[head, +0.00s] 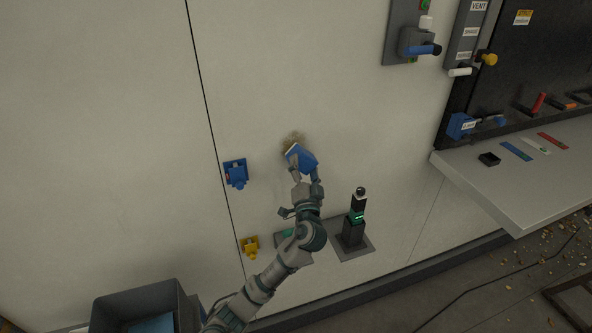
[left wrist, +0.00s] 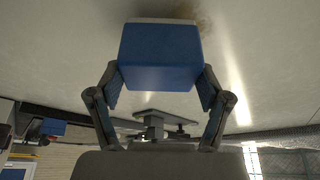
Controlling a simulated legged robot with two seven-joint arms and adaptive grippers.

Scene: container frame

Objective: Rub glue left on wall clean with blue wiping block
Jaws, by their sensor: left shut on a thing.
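The blue wiping block (head: 301,158) is held against or very near the wall (head: 130,110), over the lower part of a brown glue stain (head: 292,140). My left gripper (head: 305,175) is shut on the block from below. In the left wrist view the block (left wrist: 160,58) sits between both fingers (left wrist: 160,85), its pale far face toward the wall. The stain (left wrist: 203,18) shows past the block's upper right there. Any glue behind the block is hidden. My right gripper is not in view.
A blue wall fitting (head: 236,173) is left of the block and a yellow one (head: 250,246) lower down. A black post device (head: 355,215) stands at the right. A grey shelf (head: 510,185) juts out further right. A grey bin (head: 145,303) is at lower left.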

